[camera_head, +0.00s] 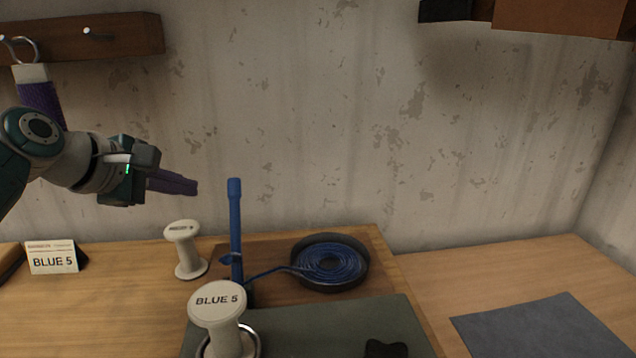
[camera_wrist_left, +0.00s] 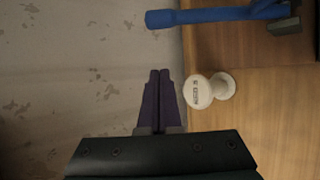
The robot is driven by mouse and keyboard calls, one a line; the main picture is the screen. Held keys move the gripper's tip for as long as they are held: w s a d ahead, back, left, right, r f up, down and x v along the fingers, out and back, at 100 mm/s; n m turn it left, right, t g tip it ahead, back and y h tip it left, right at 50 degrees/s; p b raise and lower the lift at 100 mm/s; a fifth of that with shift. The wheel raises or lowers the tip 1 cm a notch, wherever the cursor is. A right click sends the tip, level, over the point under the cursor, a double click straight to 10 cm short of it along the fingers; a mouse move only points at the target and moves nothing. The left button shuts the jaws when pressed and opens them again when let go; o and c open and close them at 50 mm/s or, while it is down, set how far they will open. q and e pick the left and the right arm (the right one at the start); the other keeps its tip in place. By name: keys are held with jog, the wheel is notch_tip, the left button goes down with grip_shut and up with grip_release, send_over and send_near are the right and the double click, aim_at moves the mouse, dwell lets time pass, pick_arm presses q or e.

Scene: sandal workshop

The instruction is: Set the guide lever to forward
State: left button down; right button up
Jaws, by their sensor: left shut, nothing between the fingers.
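The guide lever appears to be the tall blue post (camera_head: 235,222), which stands about upright near the left side of the dark board on the bench. The same blue post lies across the top of the left wrist view (camera_wrist_left: 215,15). My left gripper (camera_head: 196,188) is in the air to the left of the post's top, apart from it. Its purple fingers (camera_wrist_left: 159,75) are shut together with nothing between them. My right gripper is not in view.
A white spool (camera_head: 185,250) stands left of the post, and a spool marked BLUE 5 (camera_head: 218,305) stands in front. A dark round dish (camera_head: 362,278) holds coiled blue strap. A BLUE 5 card (camera_head: 52,258) is at left. A grey mat (camera_head: 540,330) lies at right.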

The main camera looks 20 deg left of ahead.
aim_at(231, 232)
pick_arm(q)
jog(key=w+d, duration=0.1)
jog(key=w+d+p, duration=0.1)
jog(key=w+d, duration=0.1)
jog(key=shift+d+f, duration=0.3)
jog(key=shift+f, duration=0.05)
jog(key=shift+r, duration=0.1)
dwell(0.4)
jog(key=shift+s+d+r+t+p, duration=0.25)
jog(key=shift+s+r+t+p, duration=0.05)
jog(key=shift+s+t, duration=0.1)
